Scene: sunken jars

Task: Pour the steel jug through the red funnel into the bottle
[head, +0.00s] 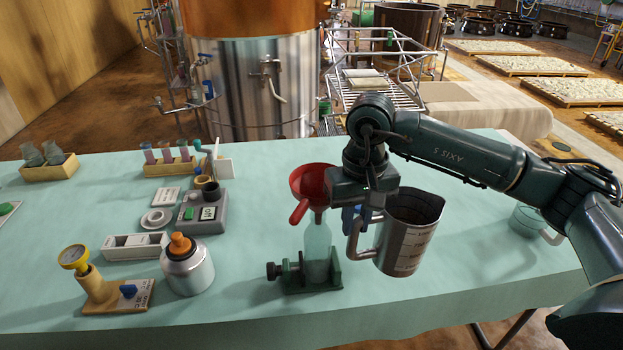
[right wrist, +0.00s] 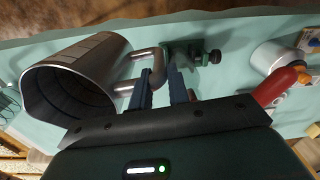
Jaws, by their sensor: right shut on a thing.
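The steel jug (head: 408,235) has measuring marks and hangs above the table, roughly upright; its contents cannot be made out. My right gripper (head: 362,212) is shut on its handle; the right wrist view shows the blue fingers (right wrist: 160,88) at the handle and the jug (right wrist: 75,80) to the left. The clear bottle (head: 317,248) stands upright in a green clamp (head: 297,279), left of the jug. The red funnel (head: 313,182) is over the bottle, partly behind the gripper. A red part of it points down-left; its seat in the neck cannot be told. My left gripper is not in view.
A white jar with an orange cap (head: 187,268), a gauge stand (head: 110,290) and a grey device (head: 203,212) stand left of the clamp. A glass vessel (head: 533,220) is at the right, partly behind my arm. Tube racks (head: 170,168) stand at the back left.

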